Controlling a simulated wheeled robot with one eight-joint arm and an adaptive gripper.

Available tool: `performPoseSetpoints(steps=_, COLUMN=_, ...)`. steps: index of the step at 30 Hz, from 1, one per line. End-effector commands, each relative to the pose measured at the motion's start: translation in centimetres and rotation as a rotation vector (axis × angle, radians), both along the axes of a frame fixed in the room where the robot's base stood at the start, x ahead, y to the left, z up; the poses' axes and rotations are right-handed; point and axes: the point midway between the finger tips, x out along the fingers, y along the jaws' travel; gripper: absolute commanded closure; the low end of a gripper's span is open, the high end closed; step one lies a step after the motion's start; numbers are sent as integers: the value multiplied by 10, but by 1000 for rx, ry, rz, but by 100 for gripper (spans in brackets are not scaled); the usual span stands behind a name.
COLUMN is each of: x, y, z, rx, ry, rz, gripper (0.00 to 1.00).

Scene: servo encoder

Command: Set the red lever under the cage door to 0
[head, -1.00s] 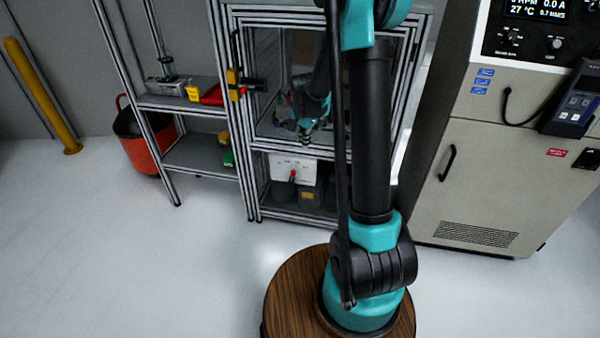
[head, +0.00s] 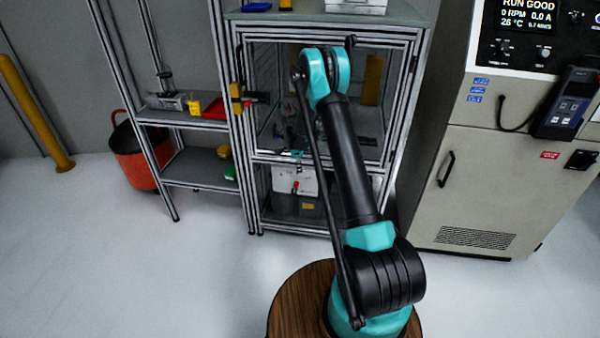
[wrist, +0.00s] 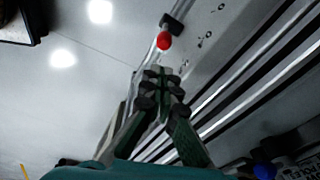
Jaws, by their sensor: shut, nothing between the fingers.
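The red lever (head: 295,185) sits on a white panel (head: 282,180) below the cage door (head: 262,100). In the wrist view its round red knob (wrist: 163,41) shows near a black block, against the pale panel. My gripper (wrist: 162,74) is shut and empty, its fingertips just below the knob in the wrist picture, with a small gap visible between them. In the head view my gripper is small, dark and hard to make out near the panel's top. The panel's markings are too small to read, so I cannot tell the lever's setting.
Metal frame bars (head: 275,158) run above the panel and around the cage. A shelf unit (head: 195,168) and red bucket (head: 135,160) stand left. A grey cabinet (head: 480,190) stands right. The floor (head: 130,270) in front is clear.

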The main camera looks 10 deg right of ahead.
Motion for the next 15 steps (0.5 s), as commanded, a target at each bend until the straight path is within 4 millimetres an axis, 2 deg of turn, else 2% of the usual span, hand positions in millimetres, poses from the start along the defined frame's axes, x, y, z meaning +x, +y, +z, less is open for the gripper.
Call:
performPoseSetpoints(steps=3, x=2, y=-3, z=-23, rx=0, ry=0, rz=0, gripper=100)
performPoseSetpoints(steps=9, x=4, y=-7, z=-55, rx=0, ry=-1, rz=1, gripper=100)
performPoseSetpoints(steps=15, x=5, y=-9, z=-73, rx=0, ry=-1, rz=1, gripper=100)
